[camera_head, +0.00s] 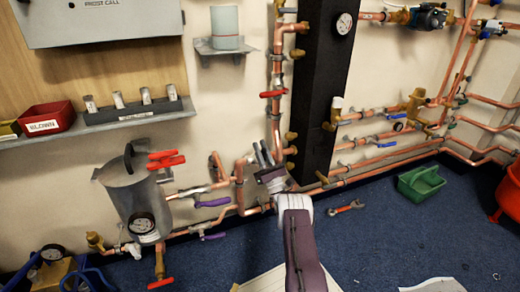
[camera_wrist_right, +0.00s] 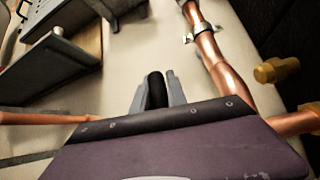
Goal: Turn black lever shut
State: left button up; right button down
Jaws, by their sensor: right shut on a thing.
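My right gripper (camera_head: 264,156) reaches up from the bottom middle to the copper pipes on the wall, left of the black column. In the right wrist view its two grey fingers (camera_wrist_right: 159,90) are closed on either side of the black lever (camera_wrist_right: 155,90). The lever's end shows as a dark rounded grip between them. The valve body under the lever is hidden behind the gripper, and the lever's angle is hard to tell. My left gripper is not in view.
A red lever (camera_head: 273,93) sits on the vertical pipe above my gripper. Purple levers (camera_head: 212,203) and a grey tank (camera_head: 135,190) are to the left. The black column (camera_head: 318,90) stands close on the right. A green crate (camera_head: 420,182) and a wrench (camera_head: 346,207) lie on the blue floor.

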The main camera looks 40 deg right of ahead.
jog(key=shift+s+d, duration=0.1)
jog(key=shift+d, duration=0.15)
jog(key=c, duration=1.3)
grip_release()
jog(key=shift+d, duration=0.1)
jog(key=shift+c, duration=0.2)
jog(key=shift+s+f+p, duration=0.2)
jog(key=shift+s+p, duration=0.05)
jog(key=shift+p, duration=0.15)
jog(key=p+v, duration=0.6)
jog(key=v, duration=0.2)
jog(key=shift+f+p, duration=0.2)
jog(key=shift+p, duration=0.1)
jog(key=shift+s, duration=0.1)
